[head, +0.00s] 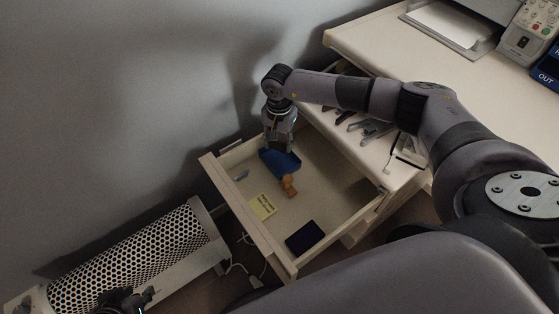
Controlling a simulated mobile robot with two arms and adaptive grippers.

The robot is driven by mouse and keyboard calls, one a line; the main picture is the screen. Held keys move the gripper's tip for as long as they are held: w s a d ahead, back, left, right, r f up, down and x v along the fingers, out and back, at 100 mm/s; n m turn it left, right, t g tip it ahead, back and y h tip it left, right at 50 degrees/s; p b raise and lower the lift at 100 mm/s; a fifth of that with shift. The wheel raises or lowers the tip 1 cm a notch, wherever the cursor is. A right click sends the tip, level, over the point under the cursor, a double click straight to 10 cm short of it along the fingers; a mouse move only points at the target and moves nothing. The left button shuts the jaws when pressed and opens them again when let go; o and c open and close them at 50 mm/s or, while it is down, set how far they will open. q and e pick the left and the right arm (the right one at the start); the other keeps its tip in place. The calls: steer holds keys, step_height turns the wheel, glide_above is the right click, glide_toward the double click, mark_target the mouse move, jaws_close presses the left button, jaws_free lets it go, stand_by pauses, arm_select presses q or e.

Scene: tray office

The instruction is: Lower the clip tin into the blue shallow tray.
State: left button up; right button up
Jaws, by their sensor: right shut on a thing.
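The drawer (225,187) also holds a brown figure-like object (289,186), a yellow note (263,206) and a dark flat item (305,238). The desk (375,52) stands at the right, with a blue OUT tray (547,68). The perforated heater (130,255) stands left of the drawer.

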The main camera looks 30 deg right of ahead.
mark_target(279, 162)
stand_by(0.7)
steer(key=shift+f+b, duration=0.55)
steer(key=shift+f, duration=0.1)
steer(key=shift+f+b, duration=0.35)
steer(key=shift+f, duration=0.35)
arm_select(q)
steer(key=w+d+r+t, duration=0.1)
steer(key=w+r+t, duration=0.2)
steer(key=w, duration=0.1)
steer(key=w+d+r+t+h, duration=0.1)
steer(key=w+d+r+t, duration=0.1)
steer(key=w, duration=0.3)
steer(key=shift+w+d+r+t+h, duration=0.15)
steer(key=shift+d+r+t+h, duration=0.15)
steer(key=shift+r+t, duration=0.25)
steer(key=shift+w+a+r+b, duration=0.1)
steer(key=shift+w+b, duration=0.1)
steer(key=shift+b, duration=0.1)
arm_select(e)
steer(key=shift+f, duration=0.1)
arm_select(q)
steer(key=shift+w+d+r+m+t+h, duration=0.15)
steer(key=shift+w+r+t, duration=0.15)
steer(key=shift+r+t, duration=0.15)
steer(key=shift+w+d+r+m+t+h, duration=0.15)
steer(key=shift+w+r+t, duration=0.15)
steer(key=shift+r, duration=0.1)
arm_select(e)
steer(key=shift+f, duration=0.3)
